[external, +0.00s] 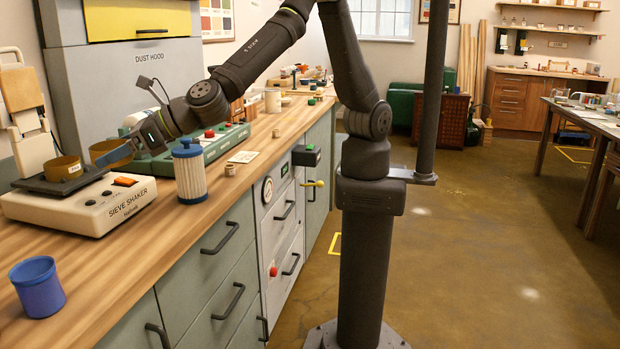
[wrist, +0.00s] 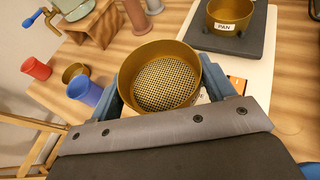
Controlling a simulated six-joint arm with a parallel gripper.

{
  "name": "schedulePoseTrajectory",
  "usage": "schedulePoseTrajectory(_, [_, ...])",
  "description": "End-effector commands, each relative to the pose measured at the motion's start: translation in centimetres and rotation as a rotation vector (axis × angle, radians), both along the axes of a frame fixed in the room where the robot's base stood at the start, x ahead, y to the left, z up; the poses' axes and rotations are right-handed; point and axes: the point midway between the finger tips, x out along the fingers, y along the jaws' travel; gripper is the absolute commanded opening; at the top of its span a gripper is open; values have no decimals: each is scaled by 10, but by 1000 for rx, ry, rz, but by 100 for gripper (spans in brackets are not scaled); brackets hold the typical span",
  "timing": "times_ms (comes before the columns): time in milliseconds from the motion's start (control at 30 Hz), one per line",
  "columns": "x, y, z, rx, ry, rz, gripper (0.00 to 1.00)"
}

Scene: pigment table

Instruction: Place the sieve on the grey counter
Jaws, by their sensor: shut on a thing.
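The sieve (wrist: 166,84) is a round brass ring with a mesh floor. My gripper (wrist: 168,72) is shut on it, one blue finger at each side. In the external view the sieve (external: 111,153) is partly hidden by my gripper (external: 134,148), which holds it beside and slightly above the shaker. The brass pan (external: 65,168), labelled PAN, sits on the dark plate of the sieve shaker; it also shows at the top of the wrist view (wrist: 229,14). The counter (external: 130,265) has a wood-look top over grey-green drawers (external: 215,270).
The white sieve shaker (external: 85,208) stands at left. A blue-capped white canister (external: 188,172) and a small tan ring (external: 230,170) stand right of it. A blue cup (external: 38,287) stands at the front. The front wood top is mostly clear.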

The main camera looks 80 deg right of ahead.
Motion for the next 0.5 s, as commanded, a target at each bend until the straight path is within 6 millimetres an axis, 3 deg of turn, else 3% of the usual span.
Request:
schedulePoseTrajectory(100, [0,0,-24,-4,2,1,51])
schedulePoseTrajectory(267, [-1,2,-41,-2,0,2,51])
schedulePoseTrajectory(500, [-21,40,-70,-3,2,5,51])
